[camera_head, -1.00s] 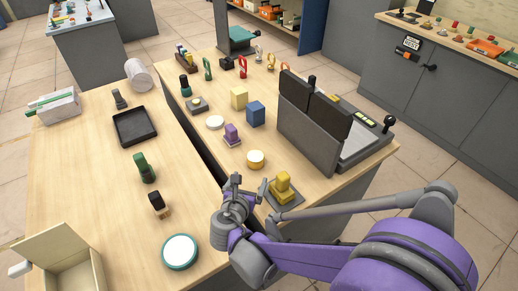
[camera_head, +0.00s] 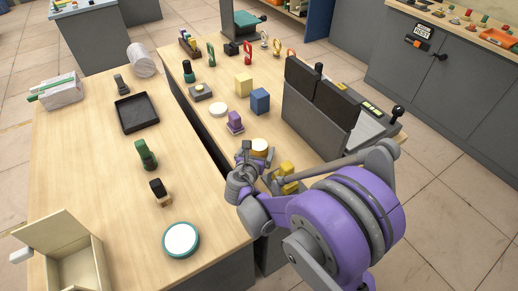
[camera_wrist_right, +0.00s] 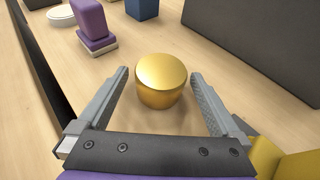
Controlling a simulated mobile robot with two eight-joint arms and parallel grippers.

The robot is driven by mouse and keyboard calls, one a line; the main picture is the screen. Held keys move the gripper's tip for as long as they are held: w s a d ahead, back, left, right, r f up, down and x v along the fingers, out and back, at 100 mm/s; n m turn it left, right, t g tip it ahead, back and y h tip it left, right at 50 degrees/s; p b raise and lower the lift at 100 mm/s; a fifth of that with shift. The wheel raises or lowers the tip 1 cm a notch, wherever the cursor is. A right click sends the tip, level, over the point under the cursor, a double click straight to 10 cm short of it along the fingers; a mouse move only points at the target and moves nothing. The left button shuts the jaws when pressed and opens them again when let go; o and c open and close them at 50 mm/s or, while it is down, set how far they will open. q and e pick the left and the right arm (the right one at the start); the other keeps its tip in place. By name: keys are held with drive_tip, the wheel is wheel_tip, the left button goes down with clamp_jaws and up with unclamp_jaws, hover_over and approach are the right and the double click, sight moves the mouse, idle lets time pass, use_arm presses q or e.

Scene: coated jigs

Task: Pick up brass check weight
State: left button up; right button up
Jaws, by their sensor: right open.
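The brass check weight (camera_wrist_right: 161,81) is a short golden cylinder standing upright on the wooden table. In the head view it shows partly behind my right gripper, with its pale top visible (camera_head: 260,145). My right gripper (camera_head: 257,158) is open; in the right wrist view its two fingers (camera_wrist_right: 160,88) stand on either side of the weight, with gaps on both sides. The fingertips reach about level with the weight, and it is not gripped. My left gripper is not in view.
A purple block on a pale base (camera_wrist_right: 93,27) stands beyond the weight, to the left. A yellow piece (camera_head: 286,170) is close to the right of my gripper. A dark panelled device (camera_head: 318,110) stands behind right. A gap (camera_head: 205,140) separates the two tables.

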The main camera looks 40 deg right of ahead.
drive_tip(key=shift+x, duration=0.75)
clamp_jaws()
